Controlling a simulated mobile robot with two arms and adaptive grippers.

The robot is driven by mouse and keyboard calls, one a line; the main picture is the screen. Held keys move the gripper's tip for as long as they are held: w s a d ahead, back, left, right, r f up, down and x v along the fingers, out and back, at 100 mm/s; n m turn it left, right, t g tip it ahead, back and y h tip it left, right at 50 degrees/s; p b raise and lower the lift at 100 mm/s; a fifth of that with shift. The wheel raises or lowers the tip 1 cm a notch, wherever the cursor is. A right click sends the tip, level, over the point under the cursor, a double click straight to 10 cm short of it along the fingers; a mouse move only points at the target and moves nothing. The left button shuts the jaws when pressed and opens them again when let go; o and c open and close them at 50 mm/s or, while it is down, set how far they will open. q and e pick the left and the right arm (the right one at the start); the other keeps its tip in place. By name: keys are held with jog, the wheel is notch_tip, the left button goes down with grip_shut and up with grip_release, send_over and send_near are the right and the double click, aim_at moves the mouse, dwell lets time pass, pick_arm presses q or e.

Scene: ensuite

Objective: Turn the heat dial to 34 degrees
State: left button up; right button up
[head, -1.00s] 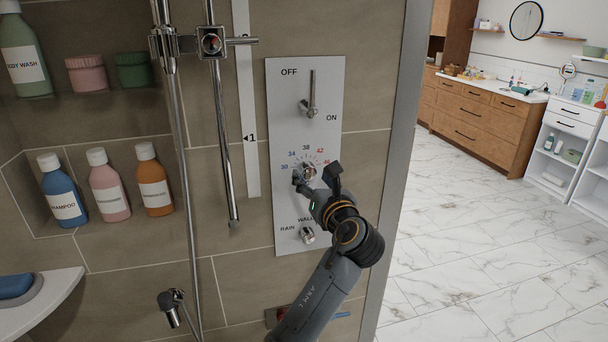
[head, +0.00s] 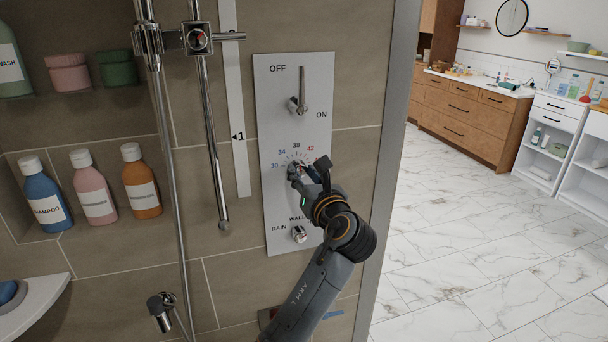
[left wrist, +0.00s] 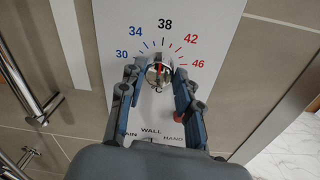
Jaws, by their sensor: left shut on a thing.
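The heat dial (left wrist: 159,74) is a small chrome knob on the pale control panel, ringed by numbers from 30 to 46. The 34 mark (left wrist: 136,31) is blue, up and left of the knob. A red line on the knob points roughly up, toward 38. My left gripper (left wrist: 160,72) has its two fingers on either side of the knob and is shut on it. In the head view the left gripper (head: 306,171) covers much of the dial. My right gripper is not in view.
Above the dial is the OFF/ON lever (head: 299,103); below it is the RAIN/WALL knob (head: 298,234). A chrome shower rail (head: 168,150) stands left of the panel. Bottles (head: 94,190) stand in a wall niche. Open marble floor (head: 455,240) lies to the right.

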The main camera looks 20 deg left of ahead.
pick_arm(q)
jog(key=shift+r+n+p, duration=0.15)
jog(key=shift+n+p, duration=0.45)
jog(key=shift+a+n+p, duration=0.1)
jog(key=shift+n+p, duration=0.55)
jog(key=shift+n, duration=0.45)
jog(key=n, duration=0.2)
jog(key=shift+n+p, duration=0.4)
jog(key=shift+n, duration=0.7)
